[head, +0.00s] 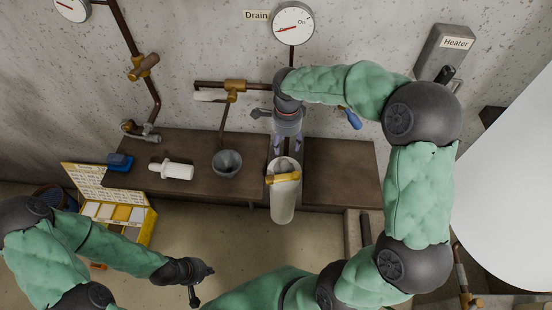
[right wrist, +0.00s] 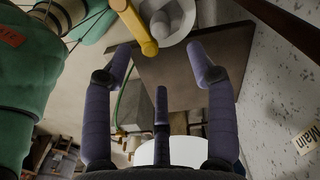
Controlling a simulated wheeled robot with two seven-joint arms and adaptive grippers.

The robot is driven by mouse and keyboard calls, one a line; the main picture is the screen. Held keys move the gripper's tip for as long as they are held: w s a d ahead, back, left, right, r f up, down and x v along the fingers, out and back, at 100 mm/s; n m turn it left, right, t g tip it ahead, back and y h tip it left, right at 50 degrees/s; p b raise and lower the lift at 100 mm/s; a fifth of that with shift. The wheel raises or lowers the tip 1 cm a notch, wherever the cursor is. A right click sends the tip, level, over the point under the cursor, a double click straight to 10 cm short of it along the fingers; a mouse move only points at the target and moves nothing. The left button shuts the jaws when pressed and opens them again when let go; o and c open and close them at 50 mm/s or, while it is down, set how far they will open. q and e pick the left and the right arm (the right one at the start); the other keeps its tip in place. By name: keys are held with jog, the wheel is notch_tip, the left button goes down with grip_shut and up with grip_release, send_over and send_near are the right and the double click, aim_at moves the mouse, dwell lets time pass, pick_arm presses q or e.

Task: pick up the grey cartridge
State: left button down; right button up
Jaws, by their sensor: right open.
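A pale cylindrical housing (head: 283,205) with a yellow band and handle (head: 283,178) stands upright at the bench's front edge. In the right wrist view its open rim (right wrist: 190,32) is at the top, with a rounded grey shape inside that looks like the grey cartridge (right wrist: 160,22), only partly seen. My right gripper (head: 286,148) is open and empty, just above and behind the housing's mouth; its spread fingers also show in the right wrist view (right wrist: 165,65). My left gripper (head: 204,287) is low at the front left, fingers apart, holding nothing visible.
The dark bench (head: 335,172) carries a white bottle-shaped piece (head: 175,169), a grey cup (head: 227,162) and a blue block (head: 120,161). A yellow case (head: 125,213) is at the left. Pipes with a brass valve (head: 234,87) run along the wall behind.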

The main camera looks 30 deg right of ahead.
jog(key=shift+w+f, duration=0.15)
jog(key=shift+w, duration=0.05)
jog(key=b, duration=0.1)
send_over(284, 161)
jog(key=f, duration=0.4)
jog(key=shift+w+d+f, duration=0.1)
jog(key=shift+d+f, duration=0.1)
jog(key=shift+f, duration=0.1)
jog(key=shift+a+f+b, duration=0.15)
jog(key=shift+f+b, duration=0.35)
jog(key=shift+f, duration=0.9)
jog(key=shift+a+f+b, duration=0.1)
jog(key=shift+f+b, duration=0.4)
jog(key=shift+f, duration=0.85)
grip_shut()
